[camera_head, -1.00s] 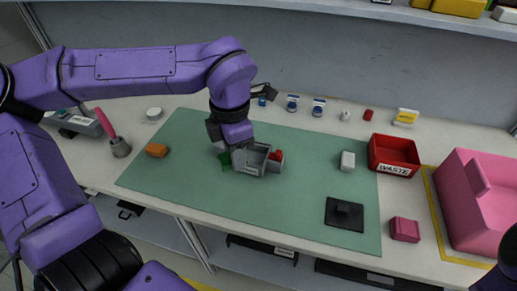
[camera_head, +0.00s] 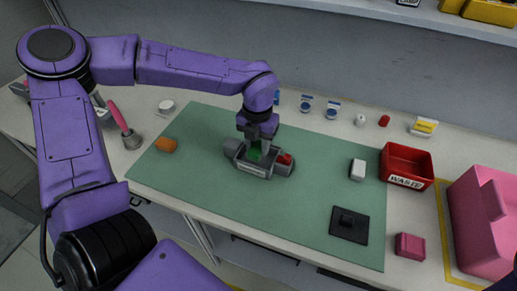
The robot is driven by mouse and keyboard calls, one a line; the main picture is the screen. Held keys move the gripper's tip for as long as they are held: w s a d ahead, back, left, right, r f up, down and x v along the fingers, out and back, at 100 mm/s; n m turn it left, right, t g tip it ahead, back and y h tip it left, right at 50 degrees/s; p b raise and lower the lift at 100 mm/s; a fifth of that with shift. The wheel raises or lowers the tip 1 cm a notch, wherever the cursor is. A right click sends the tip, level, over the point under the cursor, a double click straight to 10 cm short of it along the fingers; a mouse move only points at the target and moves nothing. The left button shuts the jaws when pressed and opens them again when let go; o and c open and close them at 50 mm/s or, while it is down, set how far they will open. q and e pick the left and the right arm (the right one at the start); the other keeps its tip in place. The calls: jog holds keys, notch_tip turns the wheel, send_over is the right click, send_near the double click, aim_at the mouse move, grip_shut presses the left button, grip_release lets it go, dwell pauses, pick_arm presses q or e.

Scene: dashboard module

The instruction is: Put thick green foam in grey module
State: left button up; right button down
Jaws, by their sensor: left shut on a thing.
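The green foam (camera_head: 255,154) shows at the module's open compartment, below my left gripper (camera_head: 257,147). My left gripper points down and is shut on the green foam, directly over the module. The fingertips partly hide the foam, and I cannot tell whether it touches the compartment floor. A small red piece (camera_head: 285,159) sits in the right part of the module. My right gripper is not in view.
An orange block (camera_head: 166,145) lies at the mat's left, a white block (camera_head: 357,170) and a black plate (camera_head: 349,225) at its right. Further right are the red waste bin (camera_head: 407,182), a pink block (camera_head: 410,246) and a large pink container (camera_head: 485,225). The mat's front middle is clear.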

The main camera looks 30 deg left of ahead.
aim_at(259, 152)
pick_arm(q)
jog(key=shift+w+a+f, duration=0.1)
jog(key=shift+w+f, duration=0.1)
jog(key=shift+f, duration=0.1)
jog(key=f, duration=0.3)
jog(key=shift+w+a+f, duration=0.1)
jog(key=shift+w+f, duration=0.15)
jog(key=shift+f, duration=0.25)
jog(key=o, duration=1)
notch_tip(259, 152, up, 12)
jog(key=shift+r, duration=0.2)
